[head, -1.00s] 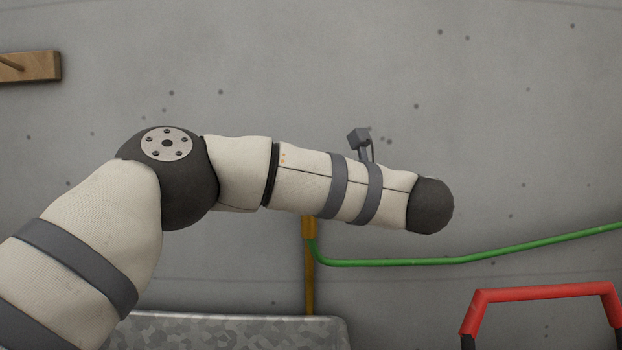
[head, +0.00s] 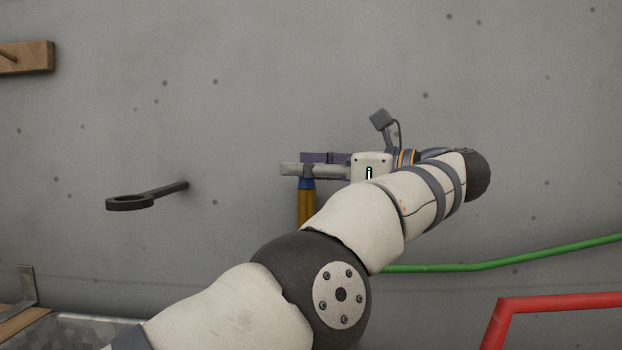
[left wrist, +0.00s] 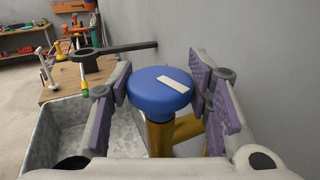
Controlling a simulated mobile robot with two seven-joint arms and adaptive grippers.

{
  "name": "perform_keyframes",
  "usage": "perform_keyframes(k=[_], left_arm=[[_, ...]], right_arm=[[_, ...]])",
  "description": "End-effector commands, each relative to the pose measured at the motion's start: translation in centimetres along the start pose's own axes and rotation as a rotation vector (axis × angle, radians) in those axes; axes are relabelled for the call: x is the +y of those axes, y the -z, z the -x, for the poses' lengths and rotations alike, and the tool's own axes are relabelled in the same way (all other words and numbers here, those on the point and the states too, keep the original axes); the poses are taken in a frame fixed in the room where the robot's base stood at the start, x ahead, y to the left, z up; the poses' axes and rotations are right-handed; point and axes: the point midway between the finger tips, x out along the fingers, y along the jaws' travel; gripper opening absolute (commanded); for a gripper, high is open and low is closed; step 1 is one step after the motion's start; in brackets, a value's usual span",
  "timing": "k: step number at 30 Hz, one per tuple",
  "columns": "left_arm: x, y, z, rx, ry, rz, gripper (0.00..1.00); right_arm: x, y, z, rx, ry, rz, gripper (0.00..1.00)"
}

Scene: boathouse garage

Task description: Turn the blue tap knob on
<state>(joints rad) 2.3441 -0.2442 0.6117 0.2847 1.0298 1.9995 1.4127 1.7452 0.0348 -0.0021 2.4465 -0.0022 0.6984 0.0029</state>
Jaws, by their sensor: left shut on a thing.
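The blue tap knob (left wrist: 160,88) is a round cap with a white stripe on top, set on a brass pipe (left wrist: 159,138). My left gripper (left wrist: 161,84) has its purple-padded fingers on either side of the knob and is shut on it. The stripe runs mostly crosswise, slightly slanted. In the head view the left gripper (head: 300,168) is at the top of the brass pipe, and only a sliver of the blue knob (head: 306,184) shows below the fingers. My right gripper is in neither current view.
A dark ring holder (head: 130,203) juts from the grey wall left of the tap. A galvanized trough (left wrist: 62,128) stands below. A green hose (head: 500,260) runs right along the wall. A red frame (head: 560,301) is at lower right. A workbench with tools (left wrist: 20,42) stands far back.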

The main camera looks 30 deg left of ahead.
Motion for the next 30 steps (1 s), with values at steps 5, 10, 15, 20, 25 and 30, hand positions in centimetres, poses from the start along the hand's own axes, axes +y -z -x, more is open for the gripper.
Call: perform_keyframes(k=[5,10,15,20,25,30], left_arm=[[0.0,0.3,0.0,0.009,-0.002,-0.007,0.17],[0.0,0.3,0.0,0.009,-0.003,-0.007,0.17],[0.1,0.2,0.1,0.007,-0.003,-0.005,0.63],[0.1,0.1,0.1,0.006,-0.003,-0.002,0.63],[0.1,0.0,0.1,0.005,-0.003,-0.001,0.63],[0.1,-0.4,-0.1,0.003,0.010,-0.003,0.63]], right_arm=[[0.0,-0.1,-0.2,-0.003,0.000,0.000,0.40],[0.0,0.0,-0.1,-0.003,0.000,0.000,0.40],[0.0,0.0,-0.1,-0.002,0.000,0.001,0.40],[0.0,0.0,-0.1,-0.002,0.000,0.001,0.40],[0.0,0.0,-0.1,-0.001,-0.001,0.001,0.40],[0.0,0.4,1.0,0.023,0.000,0.001,0.40]])
